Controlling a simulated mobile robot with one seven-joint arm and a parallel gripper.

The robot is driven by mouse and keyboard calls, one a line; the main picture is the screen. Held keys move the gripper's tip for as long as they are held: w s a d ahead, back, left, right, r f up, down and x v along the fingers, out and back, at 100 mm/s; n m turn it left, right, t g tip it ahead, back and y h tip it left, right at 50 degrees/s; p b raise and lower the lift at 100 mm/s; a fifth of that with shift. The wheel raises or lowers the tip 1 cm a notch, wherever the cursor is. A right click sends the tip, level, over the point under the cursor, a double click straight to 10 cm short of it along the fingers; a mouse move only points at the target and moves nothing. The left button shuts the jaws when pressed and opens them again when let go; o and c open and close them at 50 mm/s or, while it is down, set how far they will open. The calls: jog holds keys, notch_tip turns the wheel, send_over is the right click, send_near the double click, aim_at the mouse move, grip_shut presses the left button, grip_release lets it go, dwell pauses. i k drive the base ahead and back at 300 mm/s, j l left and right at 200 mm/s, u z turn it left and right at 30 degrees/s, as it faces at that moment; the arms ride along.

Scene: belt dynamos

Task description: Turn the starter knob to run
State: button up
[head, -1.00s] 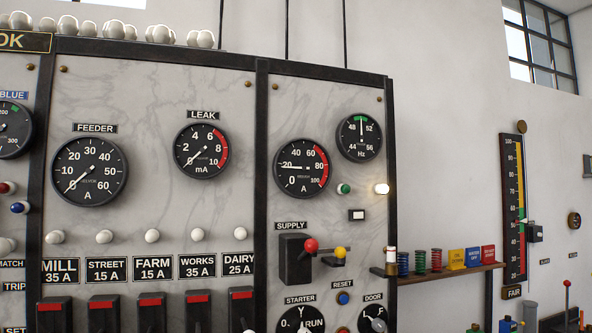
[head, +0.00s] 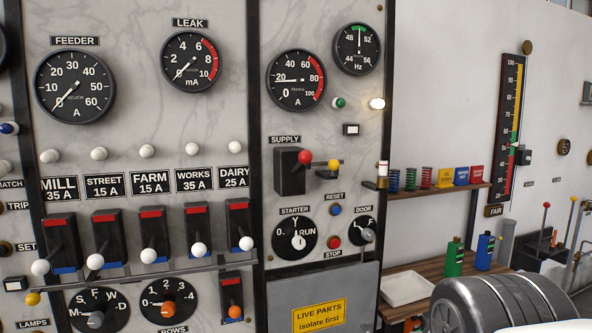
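The starter knob (head: 295,240) is a round black dial with a pale handle on the right-hand marble panel, under the supply switch (head: 293,171). Its markings read 0 at left, Y at top and RUN at right. The handle looks upright, toward Y, and not turned to RUN. My gripper is not visible in the head view, so its distance from the knob cannot be told.
Beside the knob are a blue reset button (head: 335,210), a red stop button (head: 334,241) and the door knob (head: 367,235). A grey "live parts" cover (head: 317,290) is below.

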aim_at(298, 242)
jog(key=i+j+z, duration=0.1)
jog(key=z, duration=0.25)
jog(key=j+z, duration=0.35)
jog(key=i+j+z, duration=0.1)
jog(key=z, duration=0.25)
jog(key=j, duration=0.1)
